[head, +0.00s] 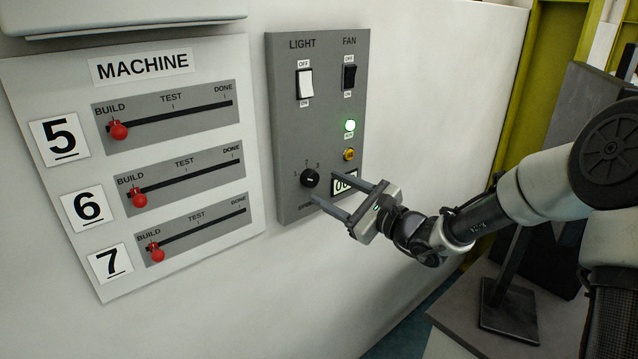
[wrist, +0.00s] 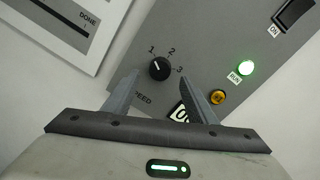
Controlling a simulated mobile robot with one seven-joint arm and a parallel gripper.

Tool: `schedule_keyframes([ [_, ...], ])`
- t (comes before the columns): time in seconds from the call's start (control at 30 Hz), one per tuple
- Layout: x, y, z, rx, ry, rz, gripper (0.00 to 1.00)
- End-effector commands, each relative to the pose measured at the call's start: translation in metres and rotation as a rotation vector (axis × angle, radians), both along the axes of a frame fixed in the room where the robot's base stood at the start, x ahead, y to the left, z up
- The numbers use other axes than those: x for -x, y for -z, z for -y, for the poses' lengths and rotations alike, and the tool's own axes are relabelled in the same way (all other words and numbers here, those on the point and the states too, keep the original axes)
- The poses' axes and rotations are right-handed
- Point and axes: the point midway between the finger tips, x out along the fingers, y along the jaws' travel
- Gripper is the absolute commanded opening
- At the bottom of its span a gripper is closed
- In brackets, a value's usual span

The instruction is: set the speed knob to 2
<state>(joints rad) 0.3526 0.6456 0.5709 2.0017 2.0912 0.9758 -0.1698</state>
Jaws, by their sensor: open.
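The speed knob (head: 310,179) is a round black dial low on the grey control panel, with the marks 1, 2 and 3 above it. In the wrist view, the white line on the knob (wrist: 159,69) points toward 1. My gripper (head: 325,187) is open and empty, just right of the knob in the head view. In the wrist view the knob shows between the tips of the two fingers (wrist: 160,76), and I see no contact. The fingers partly cover the small display and the lettering under the knob.
The panel (head: 285,130) also carries a white light switch (head: 306,84), a black fan switch (head: 349,77), a lit green RUN lamp (head: 350,125) and a yellow button (head: 349,154). Left is a MACHINE board with red sliders (head: 118,130). The white wall right of the panel is bare.

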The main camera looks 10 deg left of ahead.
Motion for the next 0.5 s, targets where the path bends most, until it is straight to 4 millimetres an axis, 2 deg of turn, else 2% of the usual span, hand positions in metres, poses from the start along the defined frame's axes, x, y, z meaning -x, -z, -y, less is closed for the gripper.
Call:
schedule_keyframes([
  [0.03,-0.005,0.000,-0.009,-0.001,-0.002,-0.001,0.52],
  [0.2,-0.018,0.000,-0.028,-0.001,-0.001,-0.001,0.52],
  [0.5,-0.024,0.000,-0.036,0.001,0.000,0.000,0.52],
])
